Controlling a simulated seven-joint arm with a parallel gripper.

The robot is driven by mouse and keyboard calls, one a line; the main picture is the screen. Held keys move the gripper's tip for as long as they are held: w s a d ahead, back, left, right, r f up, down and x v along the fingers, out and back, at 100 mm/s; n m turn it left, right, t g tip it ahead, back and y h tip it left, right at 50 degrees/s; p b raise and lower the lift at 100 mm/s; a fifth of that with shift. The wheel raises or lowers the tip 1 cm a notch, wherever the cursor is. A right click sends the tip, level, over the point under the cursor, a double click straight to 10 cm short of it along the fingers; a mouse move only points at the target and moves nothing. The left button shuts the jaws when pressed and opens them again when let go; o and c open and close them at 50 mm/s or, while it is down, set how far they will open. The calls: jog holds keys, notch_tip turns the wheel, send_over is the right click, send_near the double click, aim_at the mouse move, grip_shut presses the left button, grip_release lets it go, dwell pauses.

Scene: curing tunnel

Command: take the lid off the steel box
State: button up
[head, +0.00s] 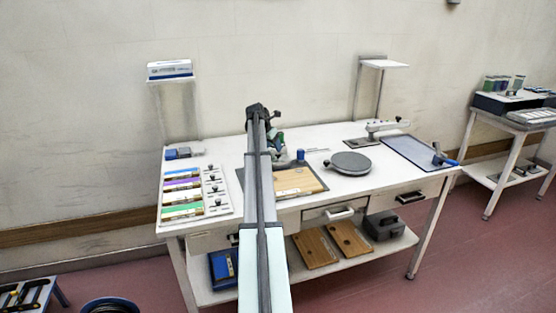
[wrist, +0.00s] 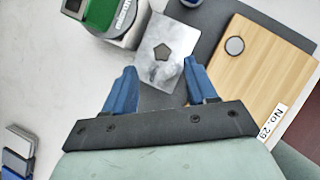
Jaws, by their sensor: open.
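A flat-looking grey steel rectangle (wrist: 149,48) with a dark pentagon in its middle lies on the dark mat, ahead of my gripper in the wrist view. It looks like the top of the steel box; I cannot tell whether the pentagon is a knob or an opening. My gripper (wrist: 160,74) has its two blue fingers spread apart with nothing between them, the tips near the steel piece's lower edge and right side. I cannot tell the height between them. In the head view my arm hides most of this spot.
A green-and-silver object (wrist: 105,18) stands close to the upper left of the steel piece. A wooden board (wrist: 258,66) with a round disc lies right. In the head view, a round dark plate (head: 351,163), colored strips (head: 181,197) and a blue-grey tray (head: 412,152) occupy the white table.

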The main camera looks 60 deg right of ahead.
aim_at(277, 154)
jog(key=shift+x, duration=2.8)
jog(key=shift+s, duration=0.15)
jog(key=shift+r, duration=0.1)
grip_shut()
